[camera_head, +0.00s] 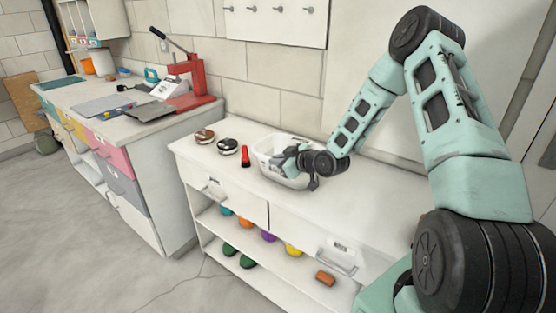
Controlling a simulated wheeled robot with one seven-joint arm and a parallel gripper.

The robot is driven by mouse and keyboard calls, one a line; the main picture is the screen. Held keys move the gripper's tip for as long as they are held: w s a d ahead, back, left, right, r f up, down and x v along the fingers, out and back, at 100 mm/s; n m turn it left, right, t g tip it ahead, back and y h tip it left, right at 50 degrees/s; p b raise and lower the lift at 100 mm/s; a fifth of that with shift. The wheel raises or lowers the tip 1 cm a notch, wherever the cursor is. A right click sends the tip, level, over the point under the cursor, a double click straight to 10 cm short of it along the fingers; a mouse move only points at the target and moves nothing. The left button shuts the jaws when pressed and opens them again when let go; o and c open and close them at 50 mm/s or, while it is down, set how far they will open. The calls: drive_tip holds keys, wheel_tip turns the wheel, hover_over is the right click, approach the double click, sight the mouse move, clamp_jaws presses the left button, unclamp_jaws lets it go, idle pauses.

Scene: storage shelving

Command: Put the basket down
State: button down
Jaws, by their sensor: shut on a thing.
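A white basket (265,151) is at the middle of the white shelf unit's top (350,203), near the back wall. My gripper (304,166) reaches in from the right and is shut on the basket at its right side. The gripper and wrist cover part of the basket's right side and inside. The basket looks upright. I cannot tell whether its bottom touches the top or hangs just above it.
Two round dark-and-light items (227,145) and a red-and-black item (245,157) stand left of the basket. Colored items (268,236) lie on the shelves below. A counter (130,125) with a red press (188,80) stands at left. The top is clear toward the front right.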

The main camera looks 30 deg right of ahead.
drive_tip(key=c, duration=1.6)
unclamp_jaws()
drive_tip(key=shift+o, duration=0.2)
drive_tip(key=shift+s, duration=0.1)
drive_tip(key=b+v, duration=0.2)
drive_tip(key=v, duration=1)
drive_tip(key=s+a+r+n+g, duration=0.1)
drive_tip(key=s+a+g, duration=0.25)
drive_tip(key=a, duration=0.65)
drive_tip(key=s+a+r+n+g, duration=0.15)
drive_tip(key=a+g, duration=0.25)
drive_tip(key=a, duration=0.6)
drive_tip(key=s+a+r+g+h, duration=0.1)
drive_tip(key=s+a, duration=0.4)
drive_tip(key=s, duration=0.6)
drive_tip(key=s+a+r+g+h, duration=0.1)
drive_tip(key=s+a+r+g, duration=0.3)
drive_tip(key=s, duration=0.8)
drive_tip(key=shift+s+a+r+m+g+h+p, duration=0.2)
drive_tip(key=shift+a+m+g+h+p, duration=0.15)
drive_tip(key=shift+a, duration=0.8)
